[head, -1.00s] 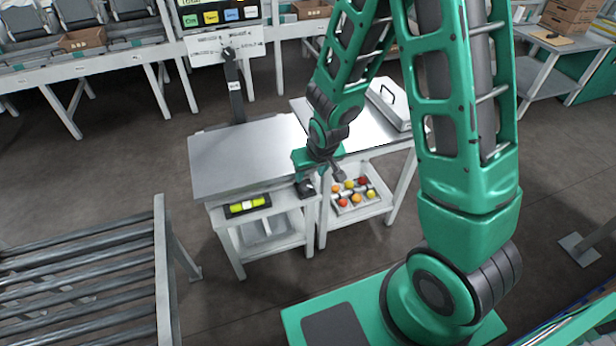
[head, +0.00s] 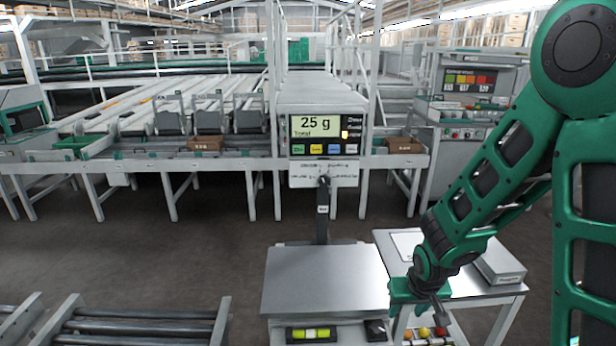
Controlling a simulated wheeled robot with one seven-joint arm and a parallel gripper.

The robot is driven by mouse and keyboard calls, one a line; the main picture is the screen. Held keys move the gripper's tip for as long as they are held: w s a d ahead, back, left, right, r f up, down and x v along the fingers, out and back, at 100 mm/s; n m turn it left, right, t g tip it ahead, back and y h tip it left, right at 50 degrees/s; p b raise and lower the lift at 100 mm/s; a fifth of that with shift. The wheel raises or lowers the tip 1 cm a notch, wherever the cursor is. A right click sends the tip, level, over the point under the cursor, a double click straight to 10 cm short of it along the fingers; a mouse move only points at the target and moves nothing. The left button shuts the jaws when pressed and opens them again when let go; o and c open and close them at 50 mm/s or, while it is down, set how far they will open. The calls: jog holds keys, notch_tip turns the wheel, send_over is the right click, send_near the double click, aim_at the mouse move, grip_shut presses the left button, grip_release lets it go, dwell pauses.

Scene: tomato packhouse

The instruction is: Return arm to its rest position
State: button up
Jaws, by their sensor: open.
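My green arm reaches in from the right side of the head view. My gripper (head: 436,305) hangs at the arm's end, low over the gap between the scale and the white table. Its fingers are small in the view and seem to hold nothing. Below the fingers, part of a tray with several red and orange tomatoes (head: 440,332) shows at the bottom edge. The rest of that tray is out of view.
The scale's bare metal platform (head: 328,280) is left of my gripper; its display (head: 315,127) reads 25 g. The white table (head: 400,245) carries a lidded metal box (head: 499,266). Roller conveyor (head: 140,325) stands lower left. Open floor lies behind the scale.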

jog(key=s+d+r+m+g, duration=0.1)
jog(key=s+d+r+m, duration=0.1)
jog(key=s+d+r, duration=0.45)
jog(key=s+d+r+m+g, duration=0.1)
jog(key=s+d+r+m, duration=0.1)
jog(key=s+r, duration=0.3)
jog(key=s+d+r+m+g, duration=0.1)
jog(key=s+d+r, duration=0.4)
jog(key=s, duration=0.9)
jog(key=shift+s+d+r+m+g+y, duration=0.15)
jog(key=shift+r+m+g+y, duration=0.3)
jog(key=shift+r, duration=0.35)
jog(key=shift+w+f, duration=0.25)
jog(key=shift+w, duration=0.35)
